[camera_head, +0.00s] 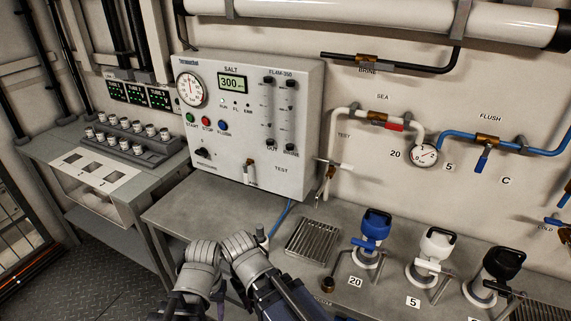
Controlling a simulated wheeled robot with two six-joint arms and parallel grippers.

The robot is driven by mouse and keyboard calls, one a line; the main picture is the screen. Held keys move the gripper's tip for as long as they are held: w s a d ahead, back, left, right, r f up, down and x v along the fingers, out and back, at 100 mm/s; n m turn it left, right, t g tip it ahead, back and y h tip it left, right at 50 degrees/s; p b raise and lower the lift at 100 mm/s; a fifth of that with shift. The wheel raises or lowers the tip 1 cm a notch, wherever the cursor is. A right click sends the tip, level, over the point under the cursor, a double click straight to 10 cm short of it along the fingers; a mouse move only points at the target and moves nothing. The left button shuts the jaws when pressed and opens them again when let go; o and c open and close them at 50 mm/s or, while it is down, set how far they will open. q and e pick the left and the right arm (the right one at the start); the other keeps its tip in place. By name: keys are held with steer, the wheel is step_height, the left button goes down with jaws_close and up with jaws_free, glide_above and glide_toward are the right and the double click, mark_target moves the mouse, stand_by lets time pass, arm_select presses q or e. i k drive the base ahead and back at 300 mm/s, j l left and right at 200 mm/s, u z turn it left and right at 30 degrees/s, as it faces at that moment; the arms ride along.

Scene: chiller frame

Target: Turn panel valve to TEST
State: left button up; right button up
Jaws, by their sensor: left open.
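The white control panel (303,180) stands at the back of the bench. Low on its face is a small brass valve (250,166) with a pale lever that appears to hang down. The printed word TEST is to the right of this valve, and a label below it is too small to read surely. My left gripper (222,248) is in front of and below the panel, over the bench's front edge. Its two grey ribbed fingers are apart, with nothing seen between them, and it is clear of the valve. My right gripper is not seen.
A black knob (203,153) and coloured buttons sit left on the panel. A white-levered wall valve (333,165) is just to its right. A metal drain grate (313,240) and blue, white and black-topped couplings (375,228) occupy the bench's right. The bench before the panel is mostly clear.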

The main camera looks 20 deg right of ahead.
mark_target(245, 175)
steer(key=i+j+z, duration=0.4)
steer(key=j+u, duration=0.15)
steer(key=j, duration=0.6)
